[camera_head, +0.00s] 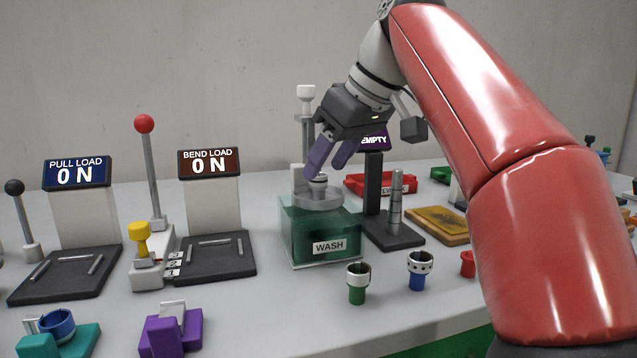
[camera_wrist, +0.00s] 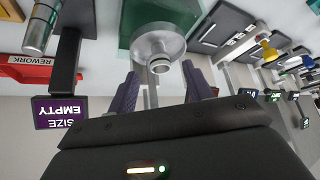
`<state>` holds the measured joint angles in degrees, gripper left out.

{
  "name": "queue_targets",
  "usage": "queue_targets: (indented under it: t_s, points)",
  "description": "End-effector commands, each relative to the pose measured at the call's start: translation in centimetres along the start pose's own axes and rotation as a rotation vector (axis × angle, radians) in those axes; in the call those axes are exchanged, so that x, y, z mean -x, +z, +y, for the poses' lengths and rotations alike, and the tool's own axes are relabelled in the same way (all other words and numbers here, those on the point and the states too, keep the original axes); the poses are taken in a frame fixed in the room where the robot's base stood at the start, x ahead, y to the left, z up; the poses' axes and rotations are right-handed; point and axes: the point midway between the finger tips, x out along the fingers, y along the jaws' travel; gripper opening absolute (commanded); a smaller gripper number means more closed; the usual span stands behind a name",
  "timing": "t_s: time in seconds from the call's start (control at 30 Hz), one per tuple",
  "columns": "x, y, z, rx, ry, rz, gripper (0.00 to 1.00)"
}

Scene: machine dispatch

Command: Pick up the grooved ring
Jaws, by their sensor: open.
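In the wrist view the fingers (camera_wrist: 160,76) stand on either side of the ring, with gaps visible.
A post on a dark base (camera_head: 396,235) and the EMPTY sign (camera_head: 373,140) stand close right of the wash box. A grey column (camera_head: 306,115) rises behind it. Green (camera_head: 357,290) and blue (camera_head: 417,280) cups stand in front. The load testers (camera_head: 215,258) are left.

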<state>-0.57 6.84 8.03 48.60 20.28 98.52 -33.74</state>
Motion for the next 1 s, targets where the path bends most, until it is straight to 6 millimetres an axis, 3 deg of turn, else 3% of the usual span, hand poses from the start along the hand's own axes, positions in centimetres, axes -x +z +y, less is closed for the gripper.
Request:
queue_targets:
  t_s: [0.1,0.37,0.77,1.0]
  points:
    - [-1.35,0.15,-0.09,0.001,0.000,-0.001,0.51]
    - [-1.47,0.04,-0.06,0.000,0.002,0.001,0.51]
    - [-1.45,0.05,-0.05,0.000,0.001,0.001,0.00]
    - [-1.37,0.02,-0.10,0.000,0.001,0.001,0.00]
